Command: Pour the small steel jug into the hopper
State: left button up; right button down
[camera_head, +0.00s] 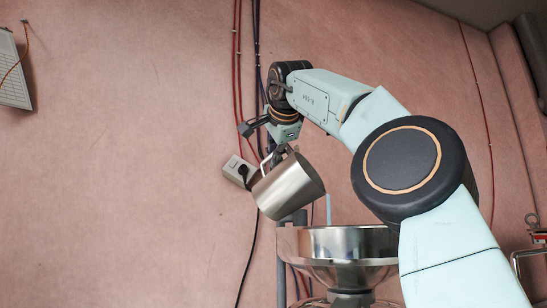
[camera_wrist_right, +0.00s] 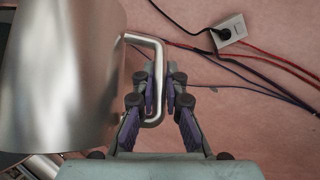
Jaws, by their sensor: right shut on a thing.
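My right gripper (camera_head: 277,150) is shut on the jug's handle. In the right wrist view, the jug (camera_wrist_right: 62,75) fills the left side, and the gripper's fingers (camera_wrist_right: 158,105) close around the handle (camera_wrist_right: 150,45). The hopper's rim is partly hidden behind my right arm. My left gripper is not in view.
A wall socket with a black plug (camera_head: 239,171) is on the pink wall behind the jug. Red and dark cables (camera_head: 237,70) run down the wall. The space left of the jug is clear.

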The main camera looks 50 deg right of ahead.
aim_at(296, 154)
jog(key=shift+s+d+f+m+t+h+b, duration=0.15)
jog(key=shift+s+m+t+b, duration=0.45)
jog(key=shift+b, duration=1.15)
jog(key=shift+s+f+m+t+h+b, duration=0.15)
jog(key=shift+s+t+b, duration=0.15)
jog(key=shift+s+b, duration=1)
jog(key=shift+w+b, duration=0.15)
jog(key=shift+b, duration=0.75)
jog(key=shift+s+d+f+m+t+h+b, duration=0.15)
jog(key=shift+s+m+t+b, duration=0.25)
jog(key=shift+s+b, duration=0.45)
jog(key=shift+s+d+m+t+h+b, duration=0.15)
jog(key=shift+s+m+t+b, duration=0.2)
jog(key=shift+b, duration=0.9)
jog(key=shift+s+f+m+t+h+b, duration=0.1)
jog(key=shift+s+m+t+h+b, duration=0.35)
jog(key=shift+s+b, duration=0.75)
jog(key=shift+w, duration=0.1)
jog(key=shift+s+b, duration=0.2)
jog(key=shift+b, duration=0.3)
jog(key=shift+s+d+r+m+t+h+b, duration=0.2)
jog(key=shift+s+m+t+h+b, duration=0.15)
jog(key=shift+s+m+b, duration=0.25)
jog(key=shift+s+d+r+m+t+h+b, duration=0.1)
jog(key=shift+s+r+m+t+h+b, duration=0.2)
jog(key=shift+s+b, duration=0.5)
jog(key=shift+s+f, duration=0.1)
